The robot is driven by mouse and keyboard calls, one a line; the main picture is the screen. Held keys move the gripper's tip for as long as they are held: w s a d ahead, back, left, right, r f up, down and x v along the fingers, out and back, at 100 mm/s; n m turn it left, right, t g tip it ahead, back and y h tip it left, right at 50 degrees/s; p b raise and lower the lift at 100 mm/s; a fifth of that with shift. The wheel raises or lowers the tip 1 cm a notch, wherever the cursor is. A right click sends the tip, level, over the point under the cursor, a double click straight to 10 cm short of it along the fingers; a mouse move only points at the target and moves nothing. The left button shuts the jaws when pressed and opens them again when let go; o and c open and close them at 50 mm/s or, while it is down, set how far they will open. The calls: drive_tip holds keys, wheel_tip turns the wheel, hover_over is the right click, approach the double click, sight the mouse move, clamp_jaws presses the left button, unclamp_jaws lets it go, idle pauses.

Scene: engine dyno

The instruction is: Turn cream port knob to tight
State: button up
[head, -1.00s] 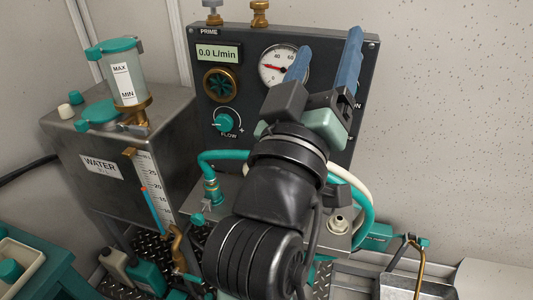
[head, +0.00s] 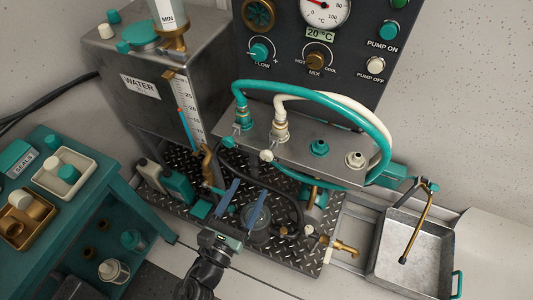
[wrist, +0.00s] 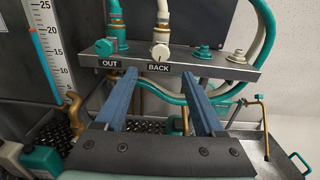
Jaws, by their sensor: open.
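The cream port knob (wrist: 160,52) sits on the front face of the grey port shelf (wrist: 230,72), just above the BACK label (wrist: 158,67). It also shows in the head view (head: 267,155) below the cream hose fitting (head: 280,130). My gripper (wrist: 160,73) is open and empty. Its two blue fingers point at the shelf, one to each side of the knob's line, with the tips a little below the knob and apart from it. In the head view my gripper (head: 252,187) is in front of and below the shelf. The knob's tight mark cannot be made out.
A teal knob (wrist: 106,46) above the OUT label is left of the cream one. Teal and cream hoses (head: 330,92) arch over the shelf. A brass tap (head: 343,246) and metal sink (head: 410,250) are at right. A teal cart (head: 85,215) is at left.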

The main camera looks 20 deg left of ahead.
sight(265, 158)
drive_tip(key=w+b, duration=0.2)
drive_tip(key=w, duration=0.9)
drive_tip(key=shift+w+d, duration=0.15)
drive_tip(key=shift+d, duration=0.05)
clamp_jaws()
